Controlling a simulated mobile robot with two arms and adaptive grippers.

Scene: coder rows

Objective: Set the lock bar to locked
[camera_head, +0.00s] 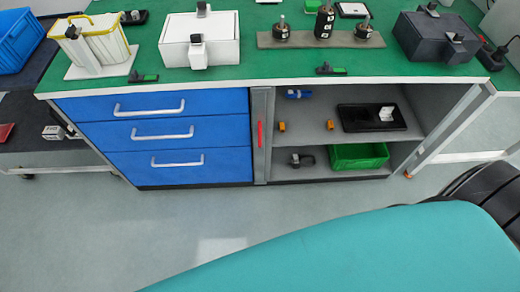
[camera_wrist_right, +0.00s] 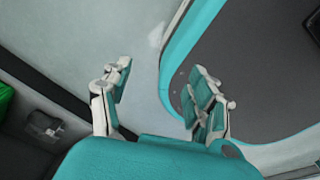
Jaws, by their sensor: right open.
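A grey upright bar (camera_head: 270,150) with a narrow red strip (camera_head: 259,134) stands between the blue drawers and the open shelves in the head view. It appears to be the lock bar; I cannot tell its setting. My right gripper (camera_wrist_right: 160,80) shows in the right wrist view, open with nothing between its fingers, above the pale floor. It is not visible in the head view, and the bar cannot be made out in the wrist view. My left gripper is in neither view.
The blue drawers (camera_head: 155,135) are shut. The open shelves hold a black tray (camera_head: 350,120) and a green bin (camera_head: 358,155). Boxes and fixtures stand on the green worktop (camera_head: 250,82). Clear floor (camera_head: 200,220) lies in front of the cabinet.

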